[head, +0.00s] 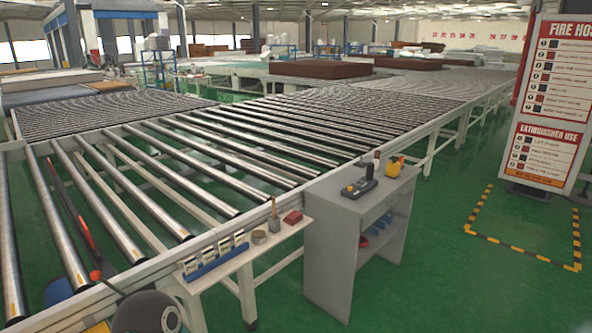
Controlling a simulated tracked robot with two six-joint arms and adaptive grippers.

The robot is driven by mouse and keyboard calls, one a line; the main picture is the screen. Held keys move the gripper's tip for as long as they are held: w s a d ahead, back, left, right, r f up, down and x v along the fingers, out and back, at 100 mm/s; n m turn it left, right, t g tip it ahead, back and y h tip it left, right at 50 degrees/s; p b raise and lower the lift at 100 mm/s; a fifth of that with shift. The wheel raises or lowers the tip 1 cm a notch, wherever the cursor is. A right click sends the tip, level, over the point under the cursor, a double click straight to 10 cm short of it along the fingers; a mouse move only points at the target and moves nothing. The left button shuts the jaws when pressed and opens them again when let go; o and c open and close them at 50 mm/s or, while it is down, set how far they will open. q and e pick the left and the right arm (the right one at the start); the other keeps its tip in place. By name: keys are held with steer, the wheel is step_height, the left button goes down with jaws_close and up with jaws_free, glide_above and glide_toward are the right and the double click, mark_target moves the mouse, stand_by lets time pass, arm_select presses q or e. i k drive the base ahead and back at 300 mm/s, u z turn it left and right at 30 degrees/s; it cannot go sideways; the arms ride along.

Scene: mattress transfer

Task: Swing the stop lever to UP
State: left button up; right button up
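No label reading UP or stop lever can be made out. A thin bar, dark at its far end and orange-red nearer (80,222), slants across the rollers at the left and runs down to an orange knob (95,275); it may be the stop lever, but I cannot tell its setting. A dark control box with a small upright stick (359,187) stands on the grey cabinet. Neither of my grippers can be made out. A dark rounded shape at the bottom left may be part of me.
The roller conveyor (250,150) fills the left and middle. A narrow side shelf (262,247) holds a card rack, a cup and a red block. The grey cabinet (333,250) stands beside it. A sign board (550,100) stands right; green floor (450,285) is clear before it.

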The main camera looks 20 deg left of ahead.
mark_target(95, 275)
steer(key=u, duration=0.35)
steer(key=i, duration=0.85)
steer(key=u, duration=0.6)
steer(key=k, duration=0.8)
steer(key=u, duration=0.25)
steer(key=i, duration=0.85)
steer(key=z, duration=0.15)
